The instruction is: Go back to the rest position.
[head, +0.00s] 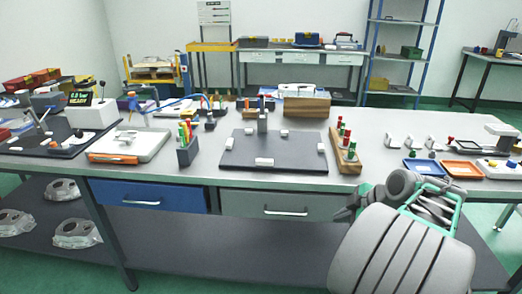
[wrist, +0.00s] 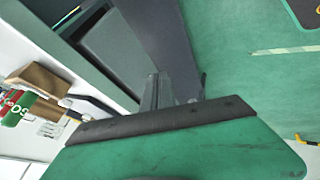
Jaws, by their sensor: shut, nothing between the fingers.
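My gripper (head: 346,213) is at the lower right in the head view, just in front of the workbench's (head: 225,177) front edge, beside the grey drawer (head: 290,205). Its dark fingertips point left, and my arm's white link hides part of the bench front. In the wrist view the gripper's narrow grey fingers (wrist: 155,92) are together with nothing between them. The wrist view is strongly tilted, with the bench on the left and green floor on the right.
The bench top holds a dark plate (head: 240,160), a wooden block with colored pieces (head: 345,152), a blue tray (head: 424,167) and an orange tray (head: 462,171). The blue drawer (head: 150,196) is shut. Metal castings (head: 78,232) lie on the lower shelf. Green floor is open in front.

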